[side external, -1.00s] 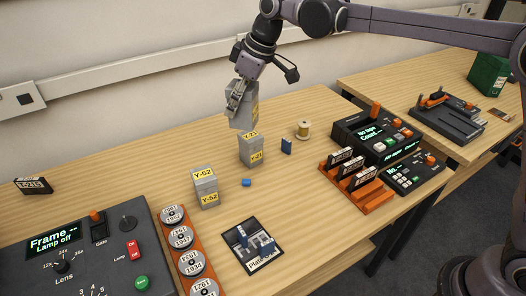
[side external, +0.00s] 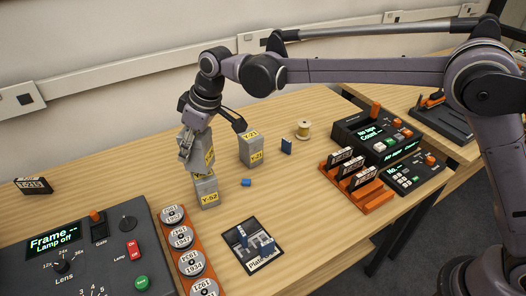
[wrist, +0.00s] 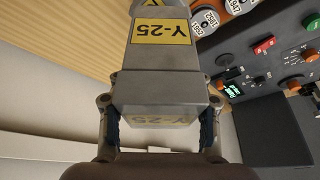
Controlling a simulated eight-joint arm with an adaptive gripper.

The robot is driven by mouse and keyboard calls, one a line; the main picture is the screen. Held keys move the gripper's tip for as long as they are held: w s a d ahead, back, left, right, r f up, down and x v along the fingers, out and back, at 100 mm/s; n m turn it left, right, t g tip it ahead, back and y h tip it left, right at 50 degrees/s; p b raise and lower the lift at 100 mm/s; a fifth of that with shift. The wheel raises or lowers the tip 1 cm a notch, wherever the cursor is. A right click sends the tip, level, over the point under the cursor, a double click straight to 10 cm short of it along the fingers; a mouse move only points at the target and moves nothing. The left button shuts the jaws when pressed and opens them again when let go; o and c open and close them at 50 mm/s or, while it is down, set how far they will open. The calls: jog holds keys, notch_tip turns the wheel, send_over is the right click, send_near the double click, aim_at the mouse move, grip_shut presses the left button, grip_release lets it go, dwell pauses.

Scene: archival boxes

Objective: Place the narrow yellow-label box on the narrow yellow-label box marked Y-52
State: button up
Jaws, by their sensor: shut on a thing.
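My gripper (side external: 196,150) is shut on a narrow grey box with a yellow label (side external: 209,158). The held box (wrist: 166,92) also fills the middle of the wrist view between my two fingers, with an upside-down yellow label that looks like Y-25. The narrow grey box marked Y-52 (side external: 206,190) stands upright on the table directly below the held box. The held box is upright over it, its lower end at or just above the Y-52 box's top; I cannot tell whether they touch. The gripper and held box hide the Y-52 box's upper part.
Another grey yellow-label box (side external: 250,150), reading Y-21 at its top, stands to the right. A small blue block (side external: 246,183) lies nearby. An orange rack of round tins (side external: 178,240) and a lens console (side external: 80,250) are at front left. A dark plate (side external: 253,244) lies in front.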

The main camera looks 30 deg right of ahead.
jog(key=shift+f, duration=1.3)
jog(key=shift+f, duration=0.1)
jog(key=o, duration=1.3)
jog(key=shift+o, duration=0.2)
